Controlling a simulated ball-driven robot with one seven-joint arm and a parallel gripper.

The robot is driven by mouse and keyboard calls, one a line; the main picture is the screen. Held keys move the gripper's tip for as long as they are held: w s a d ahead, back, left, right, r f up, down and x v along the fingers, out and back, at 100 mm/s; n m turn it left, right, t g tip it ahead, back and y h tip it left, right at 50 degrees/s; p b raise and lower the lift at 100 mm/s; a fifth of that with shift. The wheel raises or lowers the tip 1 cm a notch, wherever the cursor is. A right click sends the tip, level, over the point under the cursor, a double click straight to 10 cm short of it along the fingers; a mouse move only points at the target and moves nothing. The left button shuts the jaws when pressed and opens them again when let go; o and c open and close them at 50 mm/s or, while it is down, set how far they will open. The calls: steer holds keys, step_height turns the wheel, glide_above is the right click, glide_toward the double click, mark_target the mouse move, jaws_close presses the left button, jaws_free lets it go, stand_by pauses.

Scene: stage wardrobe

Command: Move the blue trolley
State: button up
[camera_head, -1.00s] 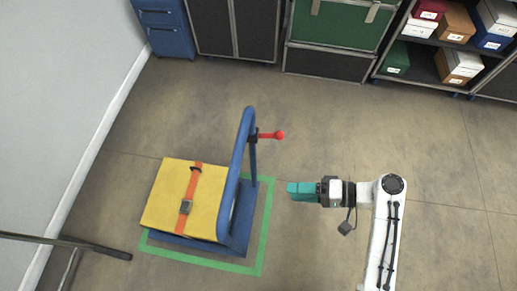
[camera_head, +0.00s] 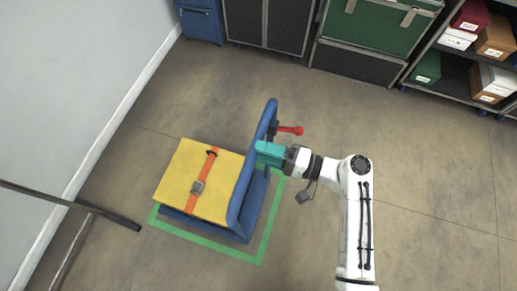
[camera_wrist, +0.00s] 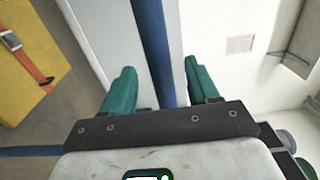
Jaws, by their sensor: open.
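The blue trolley (camera_head: 244,205) stands on the floor inside a green taped outline, its tall blue push handle (camera_head: 239,190) on its right side. A yellow case (camera_head: 177,185) with an orange strap lies on its deck. My gripper (camera_head: 262,152), with teal fingers, is at the upper part of the handle, below the red knob (camera_head: 291,130). In the wrist view the blue handle bar (camera_wrist: 151,35) runs between the two open fingers of my gripper (camera_wrist: 161,83). I cannot tell whether either finger touches the bar.
The green floor tape (camera_head: 212,245) surrounds the trolley. A dark metal rail (camera_head: 100,209) reaches in from the left by the grey wall (camera_head: 85,75). Blue drawers (camera_head: 202,22), dark cases and a box shelf (camera_head: 455,85) line the back.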

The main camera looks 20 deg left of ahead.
steer(key=shift+a, duration=1.7)
jaws_close()
